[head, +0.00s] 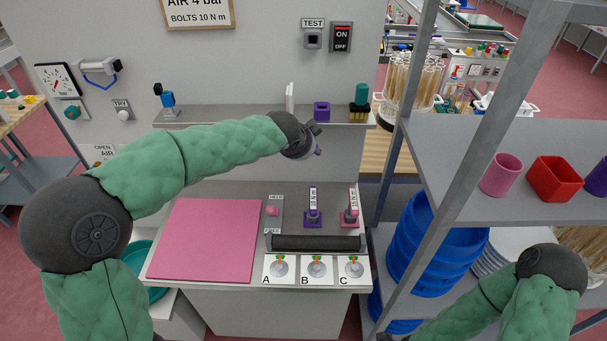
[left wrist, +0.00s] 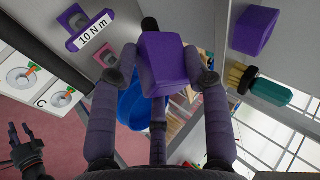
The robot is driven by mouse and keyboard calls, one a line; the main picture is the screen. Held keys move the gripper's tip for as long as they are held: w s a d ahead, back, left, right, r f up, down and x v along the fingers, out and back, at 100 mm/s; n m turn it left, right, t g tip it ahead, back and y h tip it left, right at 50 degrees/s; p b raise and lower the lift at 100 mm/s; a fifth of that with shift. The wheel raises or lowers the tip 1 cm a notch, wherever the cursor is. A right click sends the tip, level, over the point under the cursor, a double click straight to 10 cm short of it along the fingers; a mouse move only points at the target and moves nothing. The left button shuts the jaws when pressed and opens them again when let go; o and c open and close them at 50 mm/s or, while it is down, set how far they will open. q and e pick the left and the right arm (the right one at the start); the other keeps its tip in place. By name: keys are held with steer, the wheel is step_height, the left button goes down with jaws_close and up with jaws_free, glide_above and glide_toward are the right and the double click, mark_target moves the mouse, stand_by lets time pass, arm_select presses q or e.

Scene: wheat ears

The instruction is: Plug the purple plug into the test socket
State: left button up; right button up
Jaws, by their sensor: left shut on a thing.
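The purple plug (left wrist: 165,60) is a purple block with a black round end in the left wrist view. My left gripper (left wrist: 160,80) is shut on it, with dark fingers on both sides. In the head view my left gripper (head: 316,142) is in front of the shelf, below and apart from the test socket (head: 313,40). The plug is hard to make out there. My right gripper (left wrist: 24,148) has spread, empty fingers at the lower left of the left wrist view.
A purple block (head: 321,112) and a green-handled brush (head: 359,100) stand on the wall shelf (head: 225,115). An ON/OFF switch (head: 341,38) is right of the socket. A grey rack post (head: 425,130) stands at right. The pink mat (head: 205,240) is bare.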

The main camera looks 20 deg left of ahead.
arm_select(q)
steer(key=w+r+m+t+h+p, duration=0.2)
steer(key=r+m, duration=0.3)
steer(key=r, duration=0.6)
steer(key=w+r+m+t+h+p, duration=0.1)
steer(key=r+m+t, duration=0.3)
steer(key=r, duration=0.7)
steer(key=shift+w+a+m+t+h+p, duration=0.2)
steer(key=shift+w+m+t+h+p, duration=0.3)
steer(key=shift+p, duration=0.4)
steer(key=shift+s, duration=0.15)
steer(key=shift+t, duration=0.3)
steer(key=shift+w+a+p, duration=0.25)
steer(key=shift+w+p, duration=0.05)
steer(key=shift+w, duration=0.6)
steer(key=shift+w+a+p, duration=0.25)
steer(key=shift+w+a, duration=0.05)
steer(key=shift+w, duration=0.65)
steer(key=shift+w+a+p, duration=0.25)
steer(key=shift+w+p, duration=0.05)
steer(key=shift+w, duration=0.6)
steer(key=shift+b, duration=0.3)
steer(key=shift+w, duration=0.15)
